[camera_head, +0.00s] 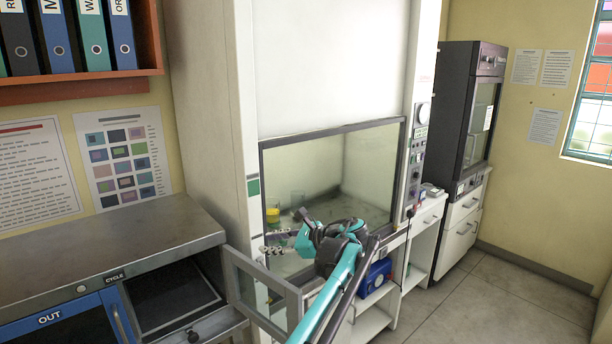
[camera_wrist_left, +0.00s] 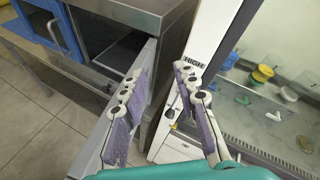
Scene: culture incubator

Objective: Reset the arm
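My left gripper (camera_head: 268,243) is in front of the fume hood's lower left corner, with its teal arm coming up from the bottom of the head view. In the left wrist view my left gripper (camera_wrist_left: 162,78) has its two purple-padded fingers spread, with nothing between them. A steel cabinet (camera_head: 120,235) stands at the left, with a dark open compartment (camera_head: 172,296). Its framed door (camera_head: 265,292) stands open, below and beside my gripper. The open door also shows in the left wrist view (camera_wrist_left: 112,112), beside the left finger. My right gripper is not in view.
The fume hood (camera_head: 210,120) has a glass sash (camera_head: 330,175), with small containers behind it. A blue box (camera_head: 374,278) sits on a shelf under the hood. A dark oven-like unit (camera_head: 465,110) stands farther right. Open floor (camera_head: 500,310) lies at the lower right.

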